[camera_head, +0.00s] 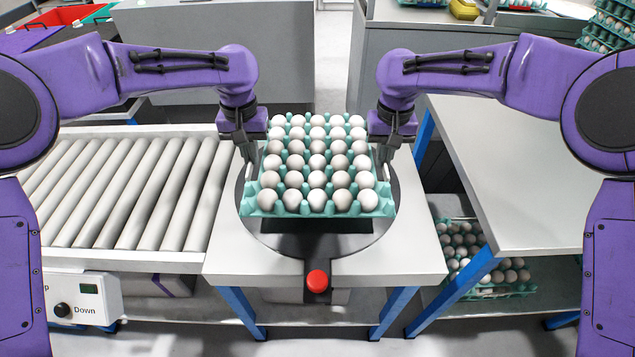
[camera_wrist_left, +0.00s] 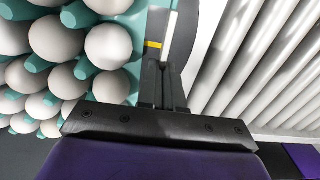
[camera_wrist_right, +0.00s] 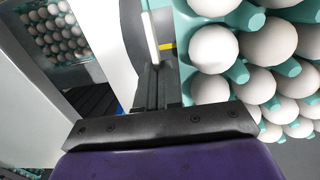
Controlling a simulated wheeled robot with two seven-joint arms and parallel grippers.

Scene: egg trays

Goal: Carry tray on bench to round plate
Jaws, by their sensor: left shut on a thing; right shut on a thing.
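A teal egg tray (camera_head: 262,211) full of white eggs is above the dark round plate (camera_head: 385,227) on the small white table. A dark gap shows under its front edge; I cannot tell whether it touches anything below. My left gripper (camera_head: 250,155) is shut on the tray's left edge, and my right gripper (camera_head: 386,158) is shut on its right edge. The tray edge also shows beside the fingers in the left wrist view (camera_wrist_left: 158,22) and in the right wrist view (camera_wrist_right: 184,40). The tray looks about level. Most of the plate is hidden beneath it.
A roller conveyor (camera_head: 120,190) adjoins the plate's table on the left. A white bench (camera_head: 530,180) stands at the right, with egg trays (camera_head: 480,289) on a shelf below. A red button (camera_head: 317,281) sits at the front of the plate. More egg trays (camera_head: 610,35) are stacked at the back right.

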